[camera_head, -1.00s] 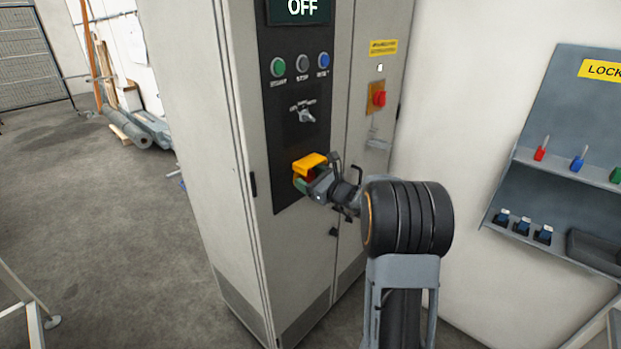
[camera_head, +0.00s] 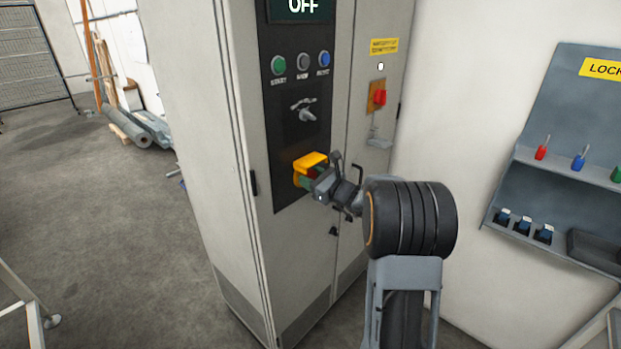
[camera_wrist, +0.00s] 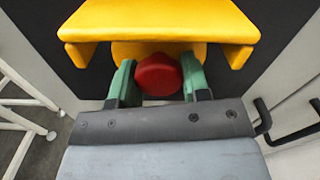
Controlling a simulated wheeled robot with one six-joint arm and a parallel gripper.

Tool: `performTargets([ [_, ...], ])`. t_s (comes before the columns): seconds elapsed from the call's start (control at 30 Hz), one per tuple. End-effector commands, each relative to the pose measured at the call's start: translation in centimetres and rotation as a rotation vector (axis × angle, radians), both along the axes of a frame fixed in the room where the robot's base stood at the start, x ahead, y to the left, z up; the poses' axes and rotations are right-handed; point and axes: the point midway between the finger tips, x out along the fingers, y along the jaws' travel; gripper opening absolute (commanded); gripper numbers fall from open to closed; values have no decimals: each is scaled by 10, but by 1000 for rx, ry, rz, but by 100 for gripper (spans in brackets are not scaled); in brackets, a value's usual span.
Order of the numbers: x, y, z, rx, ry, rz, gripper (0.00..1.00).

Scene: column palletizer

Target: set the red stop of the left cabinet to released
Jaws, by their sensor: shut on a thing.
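The left cabinet (camera_head: 200,110) stands upright with a dark control panel (camera_head: 290,135) on its front. The red stop (camera_wrist: 158,75) sits low on that panel, on a yellow base under a yellow guard (camera_head: 310,162). The guard also shows across the top of the wrist view (camera_wrist: 160,20). My gripper (camera_wrist: 155,82) is at the stop, with one green finger on each side of the red head. It is shut on the red stop. In the head view, my gripper and the guard hide most of the stop.
Above the stop are a selector switch (camera_head: 303,110), several round buttons including a green one (camera_head: 279,65), and a display (camera_head: 302,8) reading OFF. A red switch (camera_head: 379,97) is on the right door. A lockout board (camera_head: 590,110) hangs on the right wall. Open floor (camera_head: 110,230) lies left.

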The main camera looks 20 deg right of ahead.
Motion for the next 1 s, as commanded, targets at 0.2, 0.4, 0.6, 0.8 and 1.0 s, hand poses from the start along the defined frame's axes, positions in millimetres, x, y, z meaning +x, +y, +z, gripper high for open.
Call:
performTargets([
  [0.2, -16, -8, 0, -1, 0, -2, 0],
  [0.4, -16, -8, -1, -1, 1, -3, 47],
  [0.6, -15, -7, -1, -1, 2, -1, 66],
  [0.8, -15, -6, -1, 0, 1, 1, 69],
  [1.0, -22, -11, -1, -1, 0, -2, 69],
])
